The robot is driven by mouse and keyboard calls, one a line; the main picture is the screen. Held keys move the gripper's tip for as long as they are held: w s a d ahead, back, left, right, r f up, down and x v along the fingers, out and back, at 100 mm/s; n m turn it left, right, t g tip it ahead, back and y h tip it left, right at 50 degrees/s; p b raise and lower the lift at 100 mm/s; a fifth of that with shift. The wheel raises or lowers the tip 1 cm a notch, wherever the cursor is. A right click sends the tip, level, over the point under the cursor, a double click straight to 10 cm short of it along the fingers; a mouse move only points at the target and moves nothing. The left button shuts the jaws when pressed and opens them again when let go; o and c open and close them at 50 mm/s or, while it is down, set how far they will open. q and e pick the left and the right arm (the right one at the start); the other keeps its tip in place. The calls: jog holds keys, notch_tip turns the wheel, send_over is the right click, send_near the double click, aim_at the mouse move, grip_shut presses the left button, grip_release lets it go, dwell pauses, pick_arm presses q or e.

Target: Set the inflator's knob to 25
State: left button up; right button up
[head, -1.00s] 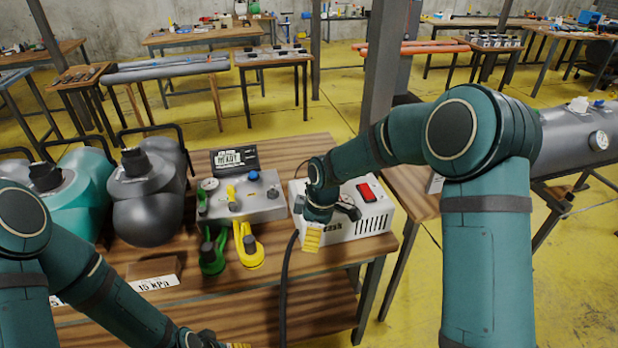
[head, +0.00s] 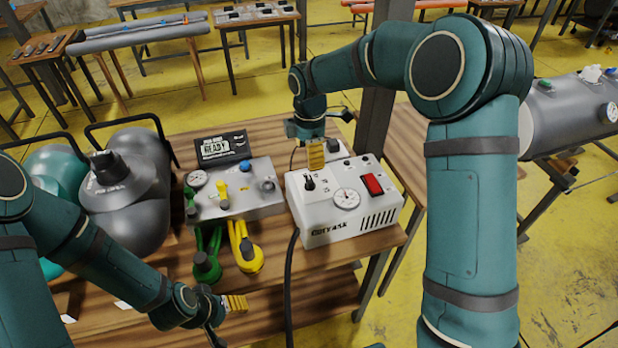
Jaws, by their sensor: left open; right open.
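The inflator (head: 330,225) is a white box on the wooden bench. Its top carries a black knob (head: 309,184) at the left, a round dial gauge (head: 346,198) and a red rocker switch (head: 373,184). The marks around the knob are too small to read. My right gripper (head: 315,155) is open and points down, above the inflator's back edge, behind the knob and apart from it. My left gripper (head: 236,303) is open and empty, low at the bench's front, left of the black hose.
A grey manifold box (head: 235,203) with a gauge and coloured valves stands left of the inflator. A black READY display (head: 222,147) is behind it. Green (head: 206,266) and yellow (head: 248,258) hose fittings hang in front. A black hose (head: 289,290) runs down from the inflator.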

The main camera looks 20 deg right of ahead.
aim_at(310, 179)
notch_tip(310, 179, down, 9)
jog(key=shift+f+b, duration=0.2)
jog(key=shift+b, duration=0.35)
jog(key=shift+w, duration=0.1)
grip_shut()
